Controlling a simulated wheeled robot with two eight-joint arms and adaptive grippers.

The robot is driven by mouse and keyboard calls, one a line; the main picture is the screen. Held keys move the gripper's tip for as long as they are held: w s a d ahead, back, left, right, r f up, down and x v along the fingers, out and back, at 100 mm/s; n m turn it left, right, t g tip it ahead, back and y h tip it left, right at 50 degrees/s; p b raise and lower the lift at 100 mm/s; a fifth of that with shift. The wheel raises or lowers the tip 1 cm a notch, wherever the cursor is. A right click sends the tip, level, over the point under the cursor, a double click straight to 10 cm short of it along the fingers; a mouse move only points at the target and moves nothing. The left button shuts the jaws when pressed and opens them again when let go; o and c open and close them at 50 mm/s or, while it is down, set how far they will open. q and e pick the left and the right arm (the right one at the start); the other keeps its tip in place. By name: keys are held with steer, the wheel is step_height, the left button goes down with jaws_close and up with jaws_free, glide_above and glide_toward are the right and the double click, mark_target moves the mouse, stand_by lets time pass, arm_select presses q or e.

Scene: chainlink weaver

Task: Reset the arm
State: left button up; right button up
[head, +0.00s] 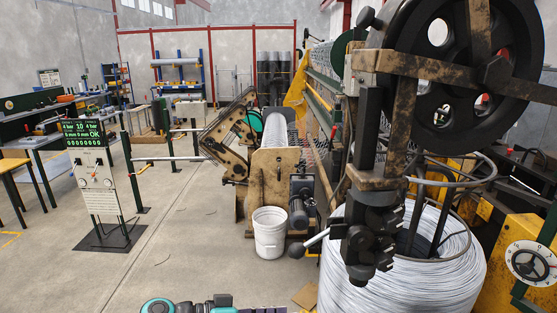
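A part of one of my arms, teal, white and dark grey, shows at the bottom edge left of centre. I cannot tell which arm it is, and no fingertips show. Neither gripper is in view. The wire machine stands at the right, with a large black wheel (440,65) and a worn brown frame. A black roller block (370,235) hangs below it. A short pale lever with a black ball knob (296,250) points left, low beside the wire coil (410,275).
A white bucket (269,234) stands on the floor near a tan machine plate (274,180). A display stand (95,175) with a green-lettered screen is at the left. A yellow dial box (510,270) is at the lower right. The left-centre floor is mostly clear.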

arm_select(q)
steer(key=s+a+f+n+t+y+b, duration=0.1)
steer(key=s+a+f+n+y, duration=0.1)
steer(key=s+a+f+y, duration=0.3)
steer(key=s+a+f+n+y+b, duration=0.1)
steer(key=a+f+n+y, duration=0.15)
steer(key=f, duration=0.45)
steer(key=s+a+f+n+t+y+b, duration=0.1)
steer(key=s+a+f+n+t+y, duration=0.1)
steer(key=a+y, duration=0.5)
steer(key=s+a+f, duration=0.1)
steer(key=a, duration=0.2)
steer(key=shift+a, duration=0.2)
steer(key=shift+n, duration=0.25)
